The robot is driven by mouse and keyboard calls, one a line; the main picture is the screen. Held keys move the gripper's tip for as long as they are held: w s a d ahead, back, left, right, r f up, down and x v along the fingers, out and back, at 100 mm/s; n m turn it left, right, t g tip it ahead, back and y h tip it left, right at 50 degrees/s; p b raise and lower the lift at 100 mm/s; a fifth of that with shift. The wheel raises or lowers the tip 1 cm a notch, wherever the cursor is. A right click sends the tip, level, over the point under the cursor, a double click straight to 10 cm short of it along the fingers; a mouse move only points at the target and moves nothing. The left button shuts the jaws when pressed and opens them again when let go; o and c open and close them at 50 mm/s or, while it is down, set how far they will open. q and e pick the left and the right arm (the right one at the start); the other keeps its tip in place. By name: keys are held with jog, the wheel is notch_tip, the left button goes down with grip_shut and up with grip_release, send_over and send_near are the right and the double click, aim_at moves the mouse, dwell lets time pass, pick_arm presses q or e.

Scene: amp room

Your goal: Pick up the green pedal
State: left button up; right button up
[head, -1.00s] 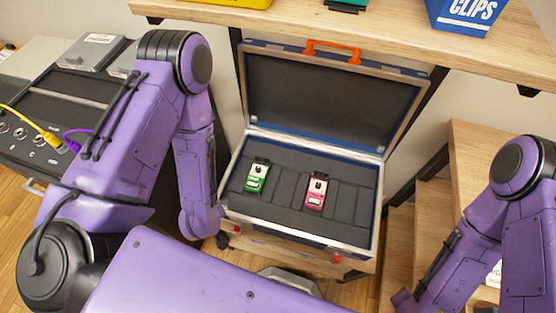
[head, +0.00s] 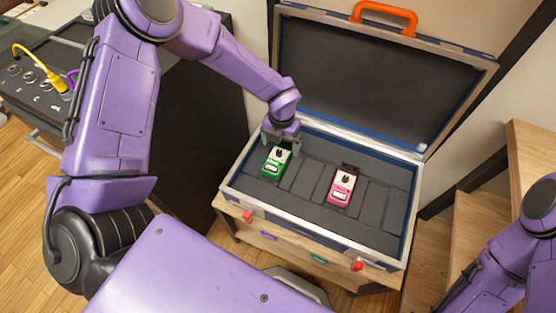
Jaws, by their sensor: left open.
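The green pedal (head: 275,163) lies in the left part of the open case (head: 300,235), on its dark slotted foam. My left gripper (head: 280,142) is open, pointing down right at the pedal's far end. Its fingers hide that end, and I cannot tell whether they touch the pedal. My right gripper is out of view; only part of the right arm shows at the lower right.
A pink pedal (head: 341,187) lies in the same case, right of the green one. The raised lid (head: 370,85) with an orange handle (head: 385,14) stands behind. Wooden steps (head: 470,225) are at the right, and a dark amp with a yellow cable (head: 38,66) at the left.

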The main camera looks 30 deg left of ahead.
aim_at(278, 153)
pick_arm(q)
jog(key=f, duration=0.3)
jog(key=s+f, duration=0.1)
jog(key=f, duration=0.1)
jog(key=shift+a+f, duration=0.25)
jog(key=shift+f, duration=0.05)
jog(key=c, duration=1.5)
jog(key=shift+r, duration=0.15)
